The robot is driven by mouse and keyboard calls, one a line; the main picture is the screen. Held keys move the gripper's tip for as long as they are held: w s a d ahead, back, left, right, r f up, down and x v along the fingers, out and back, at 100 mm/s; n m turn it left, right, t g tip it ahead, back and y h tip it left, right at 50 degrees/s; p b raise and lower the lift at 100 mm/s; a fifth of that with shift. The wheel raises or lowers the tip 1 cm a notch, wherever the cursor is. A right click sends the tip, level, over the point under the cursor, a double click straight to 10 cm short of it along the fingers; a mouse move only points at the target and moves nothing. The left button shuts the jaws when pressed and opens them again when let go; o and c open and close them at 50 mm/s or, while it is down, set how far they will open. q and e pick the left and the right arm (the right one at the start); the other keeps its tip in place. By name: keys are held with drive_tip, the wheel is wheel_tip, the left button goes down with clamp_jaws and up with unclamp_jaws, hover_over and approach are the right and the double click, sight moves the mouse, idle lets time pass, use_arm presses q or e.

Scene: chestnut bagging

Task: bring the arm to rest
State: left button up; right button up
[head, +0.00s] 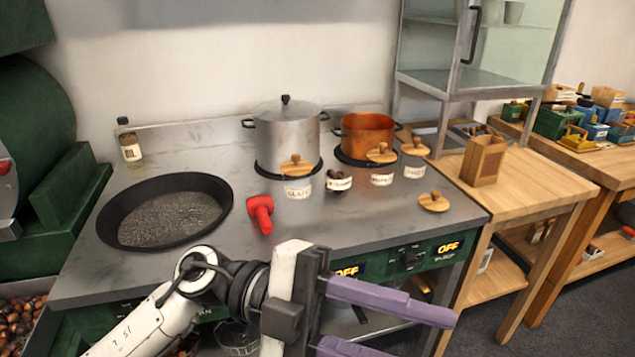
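My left arm (150,325) comes in from the lower left, in front of the steel stove. My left gripper (420,338) has purple fingers pointing right. They are apart with nothing visible between them, and the lower finger is partly cut off by the bottom edge. The gripper appears in front of the stove's front panel, clear of the objects on top. My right arm and gripper are not in view.
A wooden table (540,190) with a wooden box (484,160) stands right. Chestnuts (18,325) lie lower left.

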use_arm(q)
drive_tip(key=w+a+n+t+h, duration=0.5)
drive_tip(key=w+n+t, duration=0.6)
drive_tip(key=n+t, duration=0.5)
drive_tip(key=w+a+f+n+t+y, duration=0.35)
drive_tip(key=a+f+n+y, duration=0.2)
drive_tip(key=f, duration=0.25)
drive_tip(key=w+a+f+n+t+y, duration=0.2)
drive_tip(key=a+f+n+t+y, duration=0.25)
drive_tip(key=f+n+y, duration=0.35)
drive_tip(key=s+a+f+n+g+y, duration=0.1)
drive_tip(key=s+a+f+g+y, duration=0.1)
drive_tip(key=s+f, duration=0.4)
drive_tip(key=s+a+f+n+g+y, duration=0.1)
drive_tip(key=s+a+f, duration=0.4)
drive_tip(key=f, duration=0.7)
drive_tip(key=s+a+f+n+g+y, duration=0.1)
drive_tip(key=s+a+f+g+y, duration=0.2)
drive_tip(key=s+f+g, duration=0.2)
drive_tip(key=s+f, duration=0.3)
drive_tip(key=f, duration=0.2)
drive_tip(key=shift+a, duration=0.15)
